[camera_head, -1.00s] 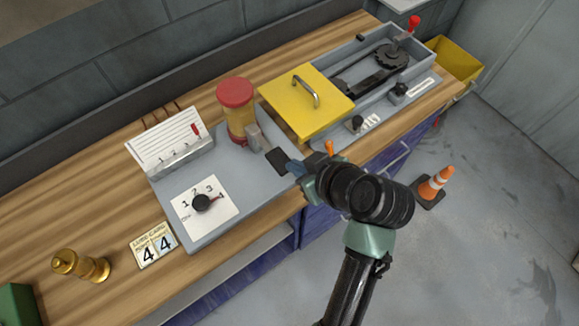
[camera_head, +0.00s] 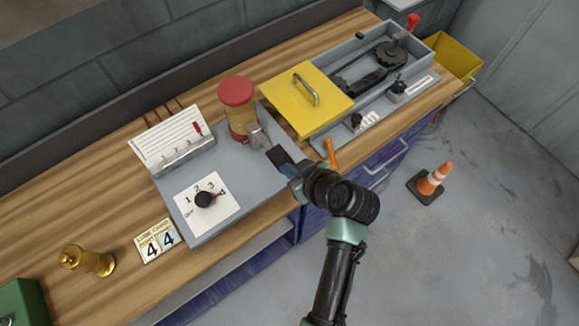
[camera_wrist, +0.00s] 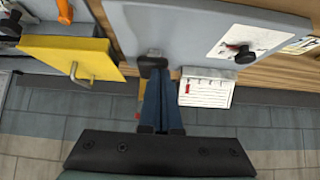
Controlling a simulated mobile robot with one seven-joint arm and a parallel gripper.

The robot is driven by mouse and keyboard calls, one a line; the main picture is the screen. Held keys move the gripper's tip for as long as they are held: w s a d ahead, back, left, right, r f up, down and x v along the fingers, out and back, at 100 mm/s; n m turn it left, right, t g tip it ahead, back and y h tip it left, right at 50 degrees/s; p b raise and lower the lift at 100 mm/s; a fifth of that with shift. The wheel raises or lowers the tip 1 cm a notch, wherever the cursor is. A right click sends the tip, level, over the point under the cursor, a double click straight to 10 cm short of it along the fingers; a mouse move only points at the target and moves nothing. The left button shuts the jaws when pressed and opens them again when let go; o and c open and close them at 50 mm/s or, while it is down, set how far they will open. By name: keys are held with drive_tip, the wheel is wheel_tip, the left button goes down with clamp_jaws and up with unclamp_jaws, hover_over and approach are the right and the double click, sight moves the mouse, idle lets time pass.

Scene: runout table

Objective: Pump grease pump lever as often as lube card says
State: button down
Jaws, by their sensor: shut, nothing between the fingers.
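The grease pump (camera_head: 238,108) has a red cap and an amber body, and stands on the grey panel (camera_head: 225,165). A small grey metal part (camera_head: 258,134) is at its right side; I cannot clearly tell the lever's shape. An orange handle (camera_head: 330,153) stands at the bench front, behind my arm. My gripper (camera_head: 278,157) is shut and empty over the panel, close to the pump. In the wrist view, its fingers (camera_wrist: 153,68) cover most of the pump; whether they touch the lever is unclear.
A dial (camera_head: 205,200) points near 4. A white scale card (camera_head: 178,143) with a red marker stands behind it. A yellow lid (camera_head: 305,102) with a handle lies right of the pump. A brass fitting (camera_head: 88,261) is at left; a cone (camera_head: 430,181) is on the floor.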

drive_tip(key=f+b, duration=0.2)
drive_tip(key=b, duration=0.2)
drive_tip(key=f+t+y+b, duration=0.1)
drive_tip(key=f+b, duration=0.2)
drive_tip(key=b, duration=0.1)
drive_tip(key=f+t+b, duration=0.1)
drive_tip(key=f+b, duration=0.2)
drive_tip(key=b, duration=0.2)
drive_tip(key=shift+s+d+f+y, duration=0.1)
drive_tip(key=shift+s+d+y, duration=0.05)
drive_tip(key=shift+s+y, duration=0.15)
